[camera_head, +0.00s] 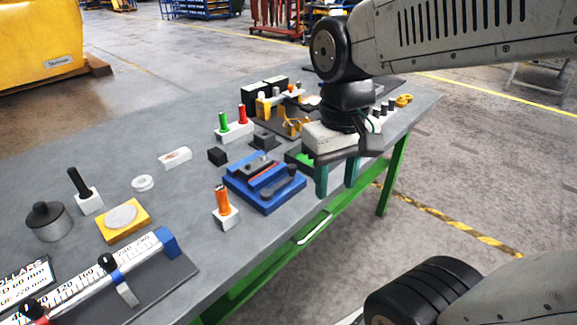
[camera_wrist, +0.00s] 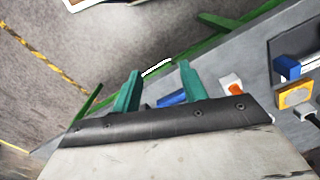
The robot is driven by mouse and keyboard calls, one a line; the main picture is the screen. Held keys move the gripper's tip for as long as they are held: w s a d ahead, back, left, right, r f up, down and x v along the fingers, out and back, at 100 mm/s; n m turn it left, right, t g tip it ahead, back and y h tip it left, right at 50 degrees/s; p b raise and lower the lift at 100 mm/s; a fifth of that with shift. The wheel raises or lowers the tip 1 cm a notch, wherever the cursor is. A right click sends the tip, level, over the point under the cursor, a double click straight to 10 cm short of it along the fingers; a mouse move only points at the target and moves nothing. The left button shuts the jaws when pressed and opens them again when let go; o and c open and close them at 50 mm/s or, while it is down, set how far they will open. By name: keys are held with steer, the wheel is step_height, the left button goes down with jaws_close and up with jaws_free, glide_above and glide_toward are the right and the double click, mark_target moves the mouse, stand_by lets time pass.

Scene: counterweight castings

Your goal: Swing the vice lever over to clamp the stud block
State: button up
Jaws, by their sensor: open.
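The blue vice (camera_head: 258,196) sits near the table's front edge, in the middle of the head view. A dark lever (camera_head: 277,185) lies along its right front part, with a round knob at the right end. A red strip and a grey piece show between the jaws; I cannot tell which is the stud block. My gripper (camera_head: 337,181) is open and empty, its two teal fingers pointing down to the right of the vice, apart from it. In the wrist view the fingers (camera_wrist: 158,76) frame the table edge, and a blue part of the vice (camera_wrist: 172,99) shows between them.
An orange-handled tool in a white block (camera_head: 225,217) stands left of the vice. A green block (camera_head: 300,158) lies between vice and gripper. Green and red handled tools (camera_head: 234,131) stand behind. A small black cube (camera_head: 217,156) is at the back left.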

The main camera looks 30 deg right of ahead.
steer(key=w+d+f+m, duration=0.2)
steer(key=w+f+m, duration=0.1)
steer(key=w, duration=1.3)
steer(key=m, duration=0.2)
glide_above(292, 166)
steer(key=shift+w+r, duration=0.2)
steer(key=shift+r, duration=0.2)
steer(key=shift+s+f, duration=0.1)
steer(key=shift+f, duration=0.1)
step_height(292, 166, down, 8)
steer(key=shift+r, duration=0.25)
jaws_close()
